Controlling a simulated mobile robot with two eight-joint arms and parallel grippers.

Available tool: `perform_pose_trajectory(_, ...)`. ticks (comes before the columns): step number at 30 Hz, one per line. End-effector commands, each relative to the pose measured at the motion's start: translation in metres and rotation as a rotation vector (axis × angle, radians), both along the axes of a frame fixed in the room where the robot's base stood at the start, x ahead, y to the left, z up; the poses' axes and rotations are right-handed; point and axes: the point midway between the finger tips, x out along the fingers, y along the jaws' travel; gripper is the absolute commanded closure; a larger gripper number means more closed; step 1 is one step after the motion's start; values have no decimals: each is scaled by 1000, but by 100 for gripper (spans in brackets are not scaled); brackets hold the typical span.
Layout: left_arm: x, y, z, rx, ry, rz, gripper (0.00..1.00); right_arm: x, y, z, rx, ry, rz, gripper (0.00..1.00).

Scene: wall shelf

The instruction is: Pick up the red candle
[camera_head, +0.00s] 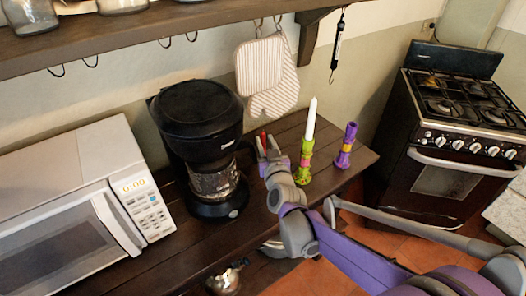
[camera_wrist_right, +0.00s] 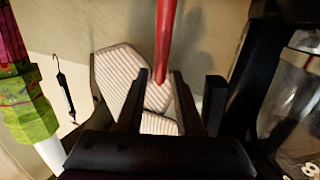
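The red candle (camera_head: 263,137) is thin and shows only as a short red tip by the coffee maker in the head view. In the right wrist view the red candle (camera_wrist_right: 163,40) runs from the top edge down between the fingers. My right gripper (camera_head: 266,150) is around the candle, with a finger on either side. In the wrist view its fingers (camera_wrist_right: 160,88) look apart, with narrow gaps beside the candle. The candle's lower part is hidden by my gripper in the head view. My left gripper is not in view.
A black coffee maker (camera_head: 200,120) stands close left of my gripper. A green candlestick (camera_head: 305,160) with a white candle (camera_head: 311,118) and a purple candlestick (camera_head: 347,143) stand to the right. A microwave (camera_head: 70,185) fills the left. Mitts (camera_head: 262,66) hang behind.

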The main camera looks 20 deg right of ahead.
Motion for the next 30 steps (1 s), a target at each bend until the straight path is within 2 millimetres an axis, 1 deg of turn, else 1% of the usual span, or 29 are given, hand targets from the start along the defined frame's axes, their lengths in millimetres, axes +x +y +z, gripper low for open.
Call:
perform_pose_trajectory(1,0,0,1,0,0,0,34,5,0,0,0,0,0,64)
perform_pose_trajectory(3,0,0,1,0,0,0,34,8,-1,0,0,0,0,64)
perform_pose_trajectory(9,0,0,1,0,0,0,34,9,0,-1,0,0,0,64)
perform_pose_trajectory(10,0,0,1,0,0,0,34,9,0,-1,0,0,0,66)
perform_pose_trajectory(14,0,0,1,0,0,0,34,8,0,-1,0,0,0,90)
perform_pose_trajectory(15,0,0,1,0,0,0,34,8,0,-1,0,0,0,97)
perform_pose_trajectory(16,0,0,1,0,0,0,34,8,0,-1,0,0,0,100)
perform_pose_trajectory(30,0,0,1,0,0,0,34,8,0,0,0,0,0,100)
